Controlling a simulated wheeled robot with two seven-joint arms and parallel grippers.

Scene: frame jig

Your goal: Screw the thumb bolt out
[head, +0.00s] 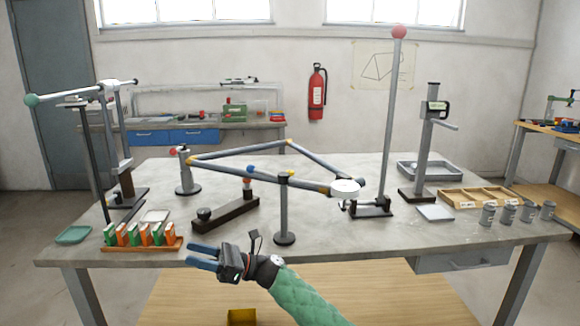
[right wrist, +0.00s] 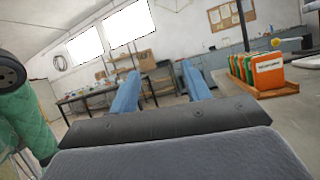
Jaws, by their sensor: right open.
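A grey tube frame (head: 232,151) with yellow joints is held over the table by posts. A red knob (head: 173,152) is on the left post, and another (head: 247,182) stands on a dark bar. I cannot tell which of these, if any, is the thumb bolt. My right gripper (head: 192,256) is near the table's front edge, below and left of the middle post. Its blue fingers are apart and empty, as the right wrist view (right wrist: 160,70) also shows. My left gripper is out of view.
A rack of orange and green boxes (head: 143,238) is left of the right gripper; it also shows in the right wrist view (right wrist: 267,72). A tall red-topped pole (head: 388,120) and a gauge stand (head: 424,145) rise on the right. Several grey cylinders (head: 507,213) stand at the right edge.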

